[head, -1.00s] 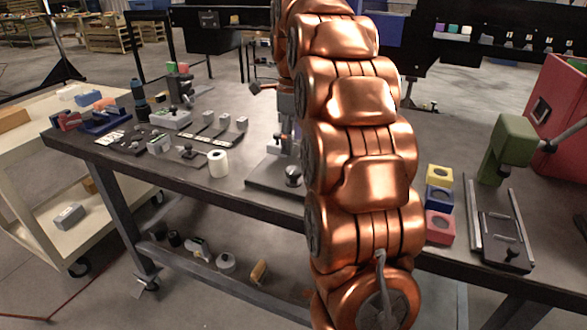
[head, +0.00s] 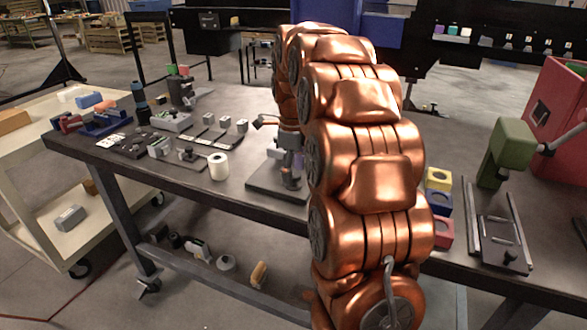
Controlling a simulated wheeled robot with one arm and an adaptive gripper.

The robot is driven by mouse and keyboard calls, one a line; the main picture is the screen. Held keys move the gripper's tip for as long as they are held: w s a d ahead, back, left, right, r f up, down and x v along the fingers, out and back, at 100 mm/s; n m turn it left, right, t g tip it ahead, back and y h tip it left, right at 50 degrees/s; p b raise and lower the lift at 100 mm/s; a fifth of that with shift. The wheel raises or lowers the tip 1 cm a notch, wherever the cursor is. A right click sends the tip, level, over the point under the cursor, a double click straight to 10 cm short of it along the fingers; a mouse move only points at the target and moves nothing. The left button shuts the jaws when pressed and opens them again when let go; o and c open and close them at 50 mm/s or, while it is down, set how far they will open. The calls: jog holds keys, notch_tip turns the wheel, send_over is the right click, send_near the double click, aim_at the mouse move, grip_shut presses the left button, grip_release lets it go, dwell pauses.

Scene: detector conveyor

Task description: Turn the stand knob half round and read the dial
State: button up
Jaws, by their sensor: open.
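A grey stand with a flat base (head: 262,186) and an upright column stands near the middle of the workbench. My copper arm covers its right side and much of its top. A small dark round part shows low on the stand, but I cannot tell whether it is the knob. No dial face can be made out. An orange-tipped part (head: 264,121) sticks out left near the top of the column; I cannot tell what it belongs to. My gripper is not visible; my arm reaches away over the bench and hides what lies beyond.
A white roll (head: 218,166) stands left of the stand, with several small tools and blocks further left. Yellow (head: 438,178), blue (head: 438,203) and red (head: 443,233) blocks stand right of my arm. A green machine (head: 509,146) and a red case (head: 562,110) are further right.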

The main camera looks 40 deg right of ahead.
jog(key=c, duration=1.1)
jog(key=shift+c, duration=0.2)
